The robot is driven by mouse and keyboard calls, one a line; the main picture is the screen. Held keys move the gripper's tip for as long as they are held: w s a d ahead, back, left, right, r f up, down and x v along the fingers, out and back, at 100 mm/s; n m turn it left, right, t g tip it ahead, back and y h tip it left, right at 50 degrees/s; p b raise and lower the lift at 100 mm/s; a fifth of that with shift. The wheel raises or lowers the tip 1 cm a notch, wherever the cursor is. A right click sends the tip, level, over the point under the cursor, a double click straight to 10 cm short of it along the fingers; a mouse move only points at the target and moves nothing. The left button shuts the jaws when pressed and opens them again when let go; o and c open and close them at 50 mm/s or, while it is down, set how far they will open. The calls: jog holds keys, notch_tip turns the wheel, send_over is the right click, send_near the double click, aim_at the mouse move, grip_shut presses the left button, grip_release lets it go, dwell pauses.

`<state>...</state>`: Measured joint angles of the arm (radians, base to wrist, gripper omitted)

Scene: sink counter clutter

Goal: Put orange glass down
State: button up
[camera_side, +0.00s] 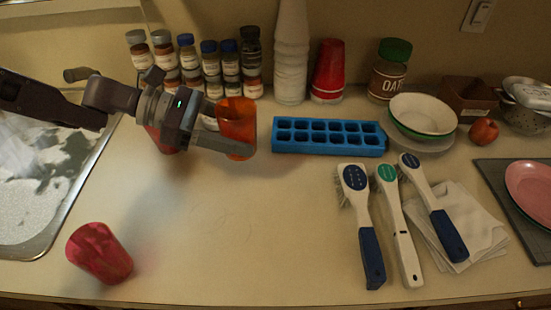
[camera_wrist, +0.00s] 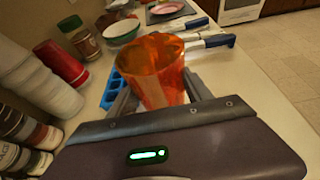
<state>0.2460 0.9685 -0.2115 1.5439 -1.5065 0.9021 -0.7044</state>
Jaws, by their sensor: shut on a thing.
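The orange glass (camera_side: 237,119) is a see-through tumbler, upright between the fingers of my gripper (camera_side: 228,142). In the wrist view the orange glass (camera_wrist: 155,75) stands mouth up between both fingers of my gripper (camera_wrist: 165,100), and its lower part is hidden by the gripper body. My gripper is shut on it, in front of the spice jars and left of the blue ice tray. I cannot tell whether the glass's base touches the counter.
A blue ice tray (camera_side: 328,147) lies just right of the glass. Spice jars (camera_side: 211,72), white stacked cups (camera_side: 291,60) and red cups (camera_side: 328,72) stand behind. A red cup (camera_side: 99,253) is at front left, near the sink (camera_side: 30,215). The middle counter (camera_side: 240,230) is clear; brushes (camera_side: 395,220) lie right.

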notch_tip(320, 180, down, 9)
jog(key=shift+r, duration=0.2)
jog(key=shift+f, duration=0.1)
jog(key=o, duration=1.5)
jog(key=shift+f, duration=0.1)
jog(key=shift+o, duration=0.3)
jog(key=shift+r, duration=0.2)
jog(key=v, duration=0.5)
jog(key=shift+a+r, duration=0.2)
jog(key=shift+r, duration=0.15)
notch_tip(320, 180, up, 6)
jog(key=shift+d, duration=0.15)
jog(key=shift+r, duration=0.1)
